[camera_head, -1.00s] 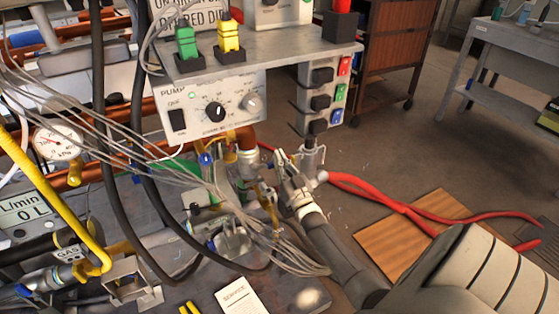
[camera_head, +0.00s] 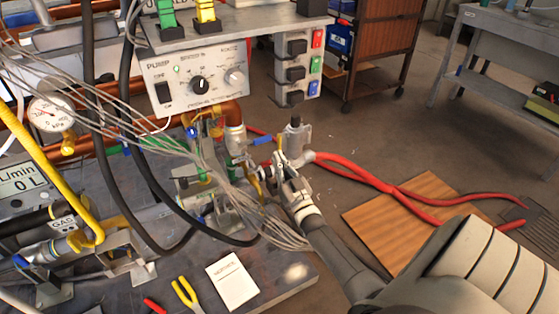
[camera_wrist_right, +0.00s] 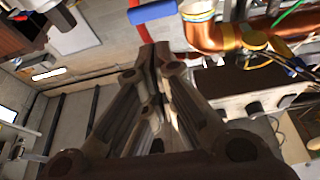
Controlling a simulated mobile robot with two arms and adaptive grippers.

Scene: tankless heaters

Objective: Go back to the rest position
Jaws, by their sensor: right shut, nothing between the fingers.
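My right gripper (camera_head: 283,164) is in the middle of the head view, its arm coming in from the lower right. It is just beside the grey pipe fitting (camera_head: 297,138) with the red hose, and bundled grey wires pass close to its left. In the right wrist view my right gripper (camera_wrist_right: 153,50) has its fingers together with nothing between them. The copper pipe (camera_wrist_right: 208,35) and a blue-handled valve (camera_wrist_right: 152,11) are just beyond the fingertips there; I cannot tell whether they touch. My left gripper is not in view.
The pump control box (camera_head: 195,82) stands behind on the workbench (camera_head: 285,270). Red hoses (camera_head: 385,188) run right over the floor and a wooden board (camera_head: 400,215). Loose grey wires and black cables cross the bench. A white service card (camera_head: 232,281) and pliers lie in front. Open floor is at right.

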